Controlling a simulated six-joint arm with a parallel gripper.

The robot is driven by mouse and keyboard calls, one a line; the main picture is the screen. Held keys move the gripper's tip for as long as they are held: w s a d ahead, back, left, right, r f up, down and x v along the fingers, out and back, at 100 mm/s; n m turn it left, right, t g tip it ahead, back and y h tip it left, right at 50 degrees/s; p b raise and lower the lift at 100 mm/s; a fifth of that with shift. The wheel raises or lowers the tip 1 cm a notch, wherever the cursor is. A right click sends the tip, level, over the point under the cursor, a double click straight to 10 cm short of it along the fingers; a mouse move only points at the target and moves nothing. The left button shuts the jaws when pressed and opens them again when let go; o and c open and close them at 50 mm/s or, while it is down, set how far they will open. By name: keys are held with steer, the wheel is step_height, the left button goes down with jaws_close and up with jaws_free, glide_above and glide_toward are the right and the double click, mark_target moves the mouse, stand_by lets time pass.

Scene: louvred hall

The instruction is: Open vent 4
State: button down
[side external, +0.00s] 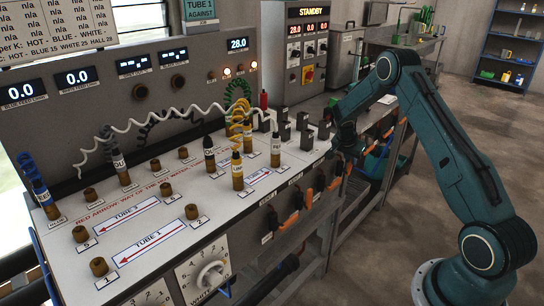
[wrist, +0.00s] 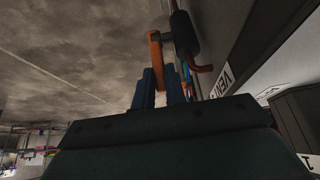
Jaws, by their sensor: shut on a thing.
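My gripper (wrist: 160,80) shows in the wrist view with its two blue fingers shut on an orange vent lever (wrist: 155,52). The lever joins a dark cylindrical fitting (wrist: 183,35) on the panel. A label beginning "VEN" (wrist: 226,84) is beside it, but its number is not readable. In the side external view, my gripper (side external: 344,152) is at the far end of the bench's front panel, by the row of orange vent levers. Nearer levers (side external: 298,197) and (side external: 272,221) stand clear of it. My wrist partly hides the held lever there.
The bench top (side external: 130,245) carries brass sockets, upright plugs and coiled cords. A row of dark blocks (side external: 303,122) stands near my wrist. A STANDBY cabinet (side external: 307,50) is behind. Open floor (side external: 400,215) lies in front of the bench.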

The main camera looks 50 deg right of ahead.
steer(key=shift+h, duration=0.3)
steer(key=c, duration=1.4)
jaws_free()
steer(key=shift+a, duration=0.1)
steer(key=shift+c, duration=0.2)
steer(key=shift+r, duration=0.1)
steer(key=v, duration=1.3)
steer(key=shift+r, duration=0.35)
steer(key=shift+a, duration=0.1)
